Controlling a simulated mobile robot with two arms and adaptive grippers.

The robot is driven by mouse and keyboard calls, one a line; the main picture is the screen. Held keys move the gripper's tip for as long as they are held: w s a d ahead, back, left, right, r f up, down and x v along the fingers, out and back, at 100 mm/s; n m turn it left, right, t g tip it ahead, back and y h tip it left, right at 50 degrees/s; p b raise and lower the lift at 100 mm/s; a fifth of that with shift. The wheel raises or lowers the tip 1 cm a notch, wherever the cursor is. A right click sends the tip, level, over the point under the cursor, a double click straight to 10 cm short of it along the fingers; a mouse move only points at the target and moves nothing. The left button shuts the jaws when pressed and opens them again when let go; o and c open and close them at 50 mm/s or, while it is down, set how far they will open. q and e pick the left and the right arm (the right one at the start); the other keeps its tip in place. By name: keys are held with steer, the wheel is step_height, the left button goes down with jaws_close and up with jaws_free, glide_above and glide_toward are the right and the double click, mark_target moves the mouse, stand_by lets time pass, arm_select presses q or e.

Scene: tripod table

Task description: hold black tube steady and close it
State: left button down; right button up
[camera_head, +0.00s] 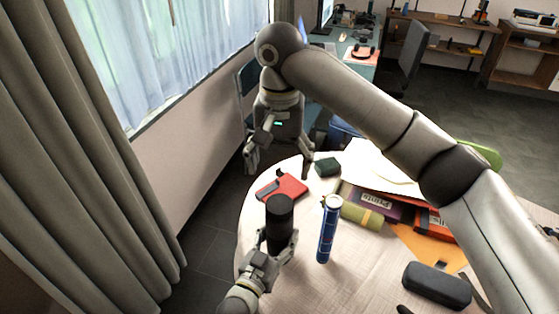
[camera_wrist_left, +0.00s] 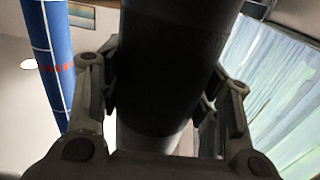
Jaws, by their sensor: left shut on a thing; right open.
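A black tube (camera_head: 280,217) stands upright near the left edge of the round table. My left gripper (camera_head: 278,243) is shut around its lower part. In the left wrist view the black tube (camera_wrist_left: 168,75) passes between the two fingers. Its top end looks dark, and I cannot tell whether a cap is on it. My right gripper (camera_head: 278,172) hangs open and empty, beyond the black tube and near the table's far left edge, with its fingers spread wide.
A blue tube (camera_head: 327,232) stands just right of the black tube. A red item (camera_head: 287,188) and a dark green box (camera_head: 327,167) lie behind. Books (camera_head: 376,205) and a black case (camera_head: 437,285) are on the right. A curtain (camera_head: 75,140) and wall border the left.

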arm_select(q)
steer(key=shift+c, duration=1.9)
jaws_free()
steer(key=v, duration=1.2)
steer(key=shift+a, duration=0.1)
